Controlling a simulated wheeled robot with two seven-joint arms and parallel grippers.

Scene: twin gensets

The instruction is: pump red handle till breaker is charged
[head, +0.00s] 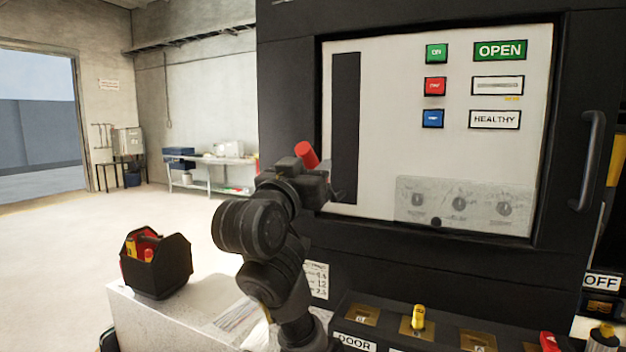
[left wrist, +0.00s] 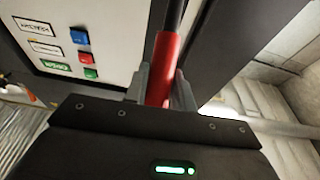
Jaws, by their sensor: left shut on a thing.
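The red handle (head: 306,154) sticks up from my left gripper (head: 318,182) in the head view, in front of the lower end of a dark vertical slot (head: 345,128) in the breaker panel (head: 390,100). In the left wrist view the red grip (left wrist: 161,72) lies between the two fingers of the gripper (left wrist: 158,85), which is shut on it. A dark shaft (left wrist: 173,16) runs on from the grip. The panel has an OPEN sign (head: 499,50), a HEALTHY sign (head: 494,119) and a narrow window (head: 497,85) between them, with tiny yellow text below it. My right gripper is not in view.
Green (head: 436,53), red (head: 434,87) and blue (head: 432,118) buttons sit on the panel. A door handle (head: 588,160) stands out at right. A black tool caddy (head: 156,270) rests on a pale block at left. A lower console (head: 440,338) juts out in front.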

